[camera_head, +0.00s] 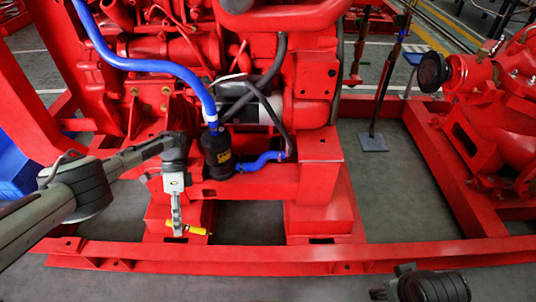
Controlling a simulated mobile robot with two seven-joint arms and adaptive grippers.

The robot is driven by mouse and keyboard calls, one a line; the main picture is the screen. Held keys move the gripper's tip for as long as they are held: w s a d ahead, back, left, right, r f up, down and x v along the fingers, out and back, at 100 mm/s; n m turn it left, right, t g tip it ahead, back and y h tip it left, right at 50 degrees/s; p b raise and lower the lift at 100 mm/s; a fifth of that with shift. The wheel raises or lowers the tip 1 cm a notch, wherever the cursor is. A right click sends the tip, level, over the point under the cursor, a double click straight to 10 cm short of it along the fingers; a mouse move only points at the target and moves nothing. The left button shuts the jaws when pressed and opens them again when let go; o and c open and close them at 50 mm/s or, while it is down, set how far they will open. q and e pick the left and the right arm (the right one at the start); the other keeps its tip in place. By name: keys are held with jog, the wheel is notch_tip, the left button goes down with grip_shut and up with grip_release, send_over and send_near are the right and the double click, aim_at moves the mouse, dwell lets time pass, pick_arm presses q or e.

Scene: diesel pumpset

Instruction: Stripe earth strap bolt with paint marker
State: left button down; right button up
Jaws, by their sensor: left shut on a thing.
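My left gripper (177,222) comes in from the left and points down in front of the red engine mount. It is shut on a yellow paint marker (196,230), which lies roughly level and sticks out to the right of the fingers. The marker is just above the front rail of the red base frame (240,251); I cannot tell whether it touches anything. I cannot make out the earth strap or its bolt for certain. Part of my right arm shows at the bottom right, but its gripper is not in view.
The red diesel engine (165,60) fills the upper left. A blue hose (140,66) runs down to a black canister (218,155) close to my left gripper. A red pump (500,110) stands at the right. Grey floor (395,190) shows open inside the frame.

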pick_arm(q)
jog(key=shift+w+d+f+n+h, duration=0.1)
jog(key=shift+w+d+n+h, duration=0.05)
jog(key=shift+n+h, duration=0.35)
jog(key=shift+w+d+f+n+h, duration=0.15)
jog(key=shift+n+h, duration=0.25)
jog(key=shift+n, duration=0.2)
jog(key=shift+r, duration=0.1)
